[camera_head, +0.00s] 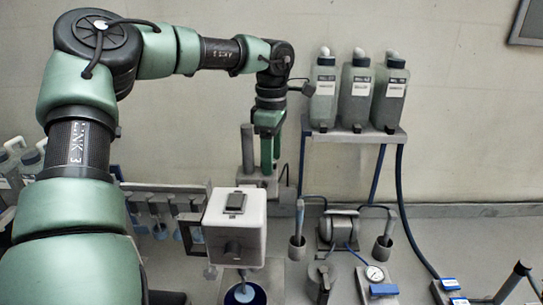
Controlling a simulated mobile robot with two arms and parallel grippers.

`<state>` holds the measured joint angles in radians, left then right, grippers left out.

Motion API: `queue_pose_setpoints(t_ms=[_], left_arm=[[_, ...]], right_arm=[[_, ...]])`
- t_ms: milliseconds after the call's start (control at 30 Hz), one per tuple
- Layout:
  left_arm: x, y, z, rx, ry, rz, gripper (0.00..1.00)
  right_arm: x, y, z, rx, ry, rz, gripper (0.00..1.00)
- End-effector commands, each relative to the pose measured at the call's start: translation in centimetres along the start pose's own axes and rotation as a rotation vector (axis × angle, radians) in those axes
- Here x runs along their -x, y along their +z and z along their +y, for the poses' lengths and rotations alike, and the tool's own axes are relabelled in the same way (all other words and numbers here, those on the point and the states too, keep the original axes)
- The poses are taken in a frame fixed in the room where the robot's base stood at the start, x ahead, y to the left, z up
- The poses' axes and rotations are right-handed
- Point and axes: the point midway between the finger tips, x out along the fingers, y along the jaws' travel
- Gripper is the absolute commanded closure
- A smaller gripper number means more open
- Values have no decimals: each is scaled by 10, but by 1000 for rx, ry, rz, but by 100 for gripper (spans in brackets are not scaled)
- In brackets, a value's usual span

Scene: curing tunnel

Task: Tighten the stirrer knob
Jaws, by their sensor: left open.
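The stirrer (250,224) is a white box-shaped head at the lower middle, with a small dark panel on top. A dark round knob (232,247) sits on its front face. A shaft runs down from it into a vessel of blue liquid (246,294). My left gripper (270,172) points down with its green fingers, above and behind the stirrer head in the picture. It is open, and I see nothing between the fingers. It appears apart from the knob. My right gripper is not in view.
A grey post (248,150) stands close beside my left gripper. A shelf (355,135) with several grey bottles is at the back right. A pump (338,229), a gauge (374,273) and blue hoses fill the right of the bench. Hanging items line the rack at left.

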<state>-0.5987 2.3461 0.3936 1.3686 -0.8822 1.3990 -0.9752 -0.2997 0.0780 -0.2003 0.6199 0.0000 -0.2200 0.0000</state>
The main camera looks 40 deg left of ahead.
Motion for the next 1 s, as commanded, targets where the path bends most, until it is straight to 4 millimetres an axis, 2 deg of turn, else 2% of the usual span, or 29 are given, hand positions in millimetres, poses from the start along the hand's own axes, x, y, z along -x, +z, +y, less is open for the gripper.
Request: queue_pose_setpoints(t_ms=[167,500,600,1000], left_arm=[[9,0,1,1,5,0,44],[63,1,1,0,3,1,44],[73,1,1,0,1,0,44],[78,1,0,-1,-1,0,44]], right_arm=[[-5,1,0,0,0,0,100],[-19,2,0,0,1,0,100],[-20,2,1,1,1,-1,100],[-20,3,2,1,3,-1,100]])
